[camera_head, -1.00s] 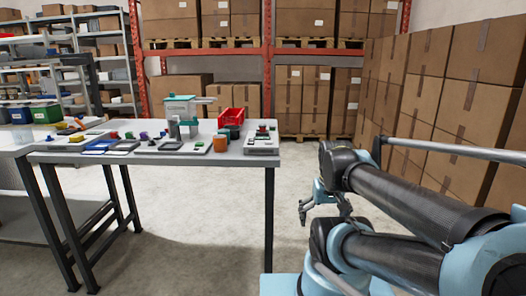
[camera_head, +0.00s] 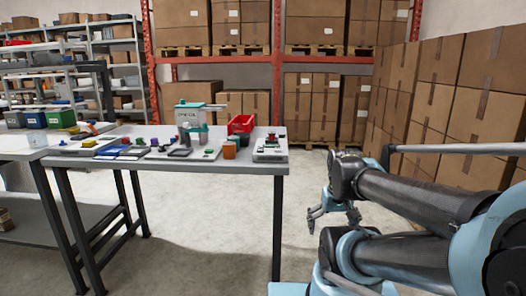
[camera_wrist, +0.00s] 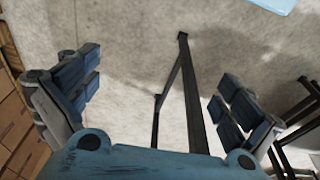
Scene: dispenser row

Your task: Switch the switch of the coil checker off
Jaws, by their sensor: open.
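Several devices stand in a row on the grey table (camera_head: 240,165). Which of them is the coil checker I cannot tell, and no switch can be made out at this size. At the right end is a light box with red and dark parts on top (camera_head: 270,149). A white and teal machine (camera_head: 192,120) stands left of it. My gripper (camera_head: 333,213) is to the right of the table, lower than its top and apart from it.
A red bin (camera_head: 241,124) and an orange cup (camera_head: 229,150) stand near the table's right end. Cardboard boxes (camera_head: 430,105) are stacked along the right, and racks stand behind. The floor (camera_head: 300,230) between table and arm is clear.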

